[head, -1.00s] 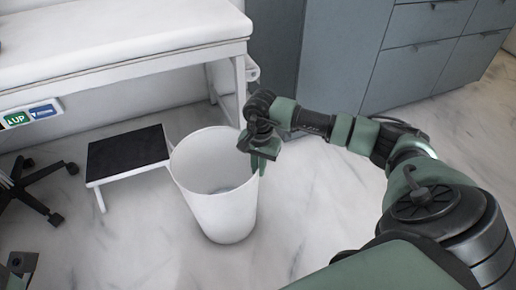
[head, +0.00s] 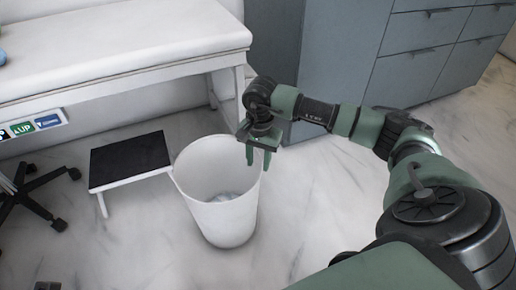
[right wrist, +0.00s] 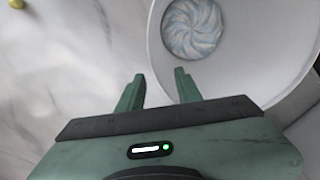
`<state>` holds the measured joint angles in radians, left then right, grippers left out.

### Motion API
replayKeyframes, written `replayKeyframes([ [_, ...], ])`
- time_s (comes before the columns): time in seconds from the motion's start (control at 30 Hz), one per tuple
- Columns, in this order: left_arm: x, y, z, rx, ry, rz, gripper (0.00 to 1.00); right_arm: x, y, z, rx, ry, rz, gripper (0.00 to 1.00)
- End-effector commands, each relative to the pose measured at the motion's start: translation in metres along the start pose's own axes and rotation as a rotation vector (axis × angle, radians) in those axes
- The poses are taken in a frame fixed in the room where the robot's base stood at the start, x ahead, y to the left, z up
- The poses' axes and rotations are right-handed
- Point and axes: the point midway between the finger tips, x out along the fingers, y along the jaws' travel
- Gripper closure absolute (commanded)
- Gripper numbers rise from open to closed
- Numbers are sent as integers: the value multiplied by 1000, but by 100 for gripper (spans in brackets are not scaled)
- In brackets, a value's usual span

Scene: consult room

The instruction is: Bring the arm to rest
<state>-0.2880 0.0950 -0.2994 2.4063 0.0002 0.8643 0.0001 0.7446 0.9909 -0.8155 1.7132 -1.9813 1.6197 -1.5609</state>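My right gripper (head: 258,161) hangs with its fingers pointing down at the right rim of a white bin (head: 233,222). Its two green fingers are apart, with nothing between them. In the right wrist view the gripper (right wrist: 158,92) is also open and empty, with the bin's rim (right wrist: 152,45) beyond its fingertips. A round, pale blue-and-white swirled thing (right wrist: 192,28) shows inside the bin; I cannot tell what it is. My left gripper cannot be made out.
A black-topped step stool (head: 130,160) stands left of the bin, below a white padded couch (head: 120,45). Grey cabinets (head: 420,70) stand behind my right arm. A dark chair base (head: 45,205) is at the far left. The marble floor (head: 310,190) right of the bin is clear.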

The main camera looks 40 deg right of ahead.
Motion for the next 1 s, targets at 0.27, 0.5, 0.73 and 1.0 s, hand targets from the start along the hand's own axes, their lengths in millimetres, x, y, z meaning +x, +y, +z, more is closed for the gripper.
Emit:
replayKeyframes([
  [0.27,-2,0,0,-2,-10,-4,64,-8,0,0,0,0,0,65],
  [0.5,-2,0,0,-2,-9,-4,64,-7,0,0,0,0,0,65],
  [0.73,-2,0,-1,-1,-8,-5,64,-5,-2,8,1,-21,-4,65],
  [1.0,-2,0,-1,-2,-12,-6,64,9,-23,148,73,-410,-53,65],
])
